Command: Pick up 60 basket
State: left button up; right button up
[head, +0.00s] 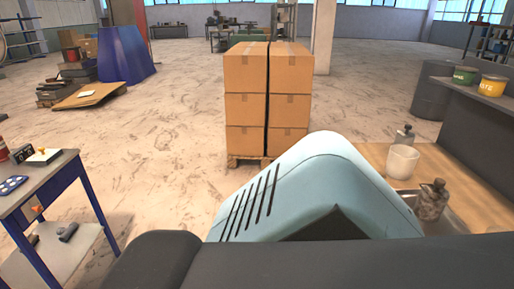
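A large light blue rounded body (300,180) with several dark slots in its left side stands close in front of me in the head view. A dark opening shows in its lower front. I cannot tell whether it is the basket or a machine housing. A black shape across the bottom edge hides its lower part. A white tub-like container (403,161) stands on a wooden surface to the right. No thing marked 60 can be read. Neither of my grippers is in view.
Stacked cardboard boxes (246,100) stand on a pallet ahead. A blue-legged table (55,185) is at left, and a dark counter (480,130) with cans is at right. A metal flask (431,201) stands near the tub. The floor at centre left is clear.

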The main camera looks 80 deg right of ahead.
aim_at(432, 199)
jog(key=z, duration=3.95)
jog(key=i+l+z, duration=0.1)
jog(key=l, duration=0.25)
jog(key=i+l+z, duration=0.1)
jog(key=l, duration=0.25)
jog(key=i+l+z, duration=0.1)
jog(key=l, duration=0.2)
jog(key=i+l+z, duration=0.1)
jog(key=l, duration=0.25)
jog(key=i, duration=0.1)
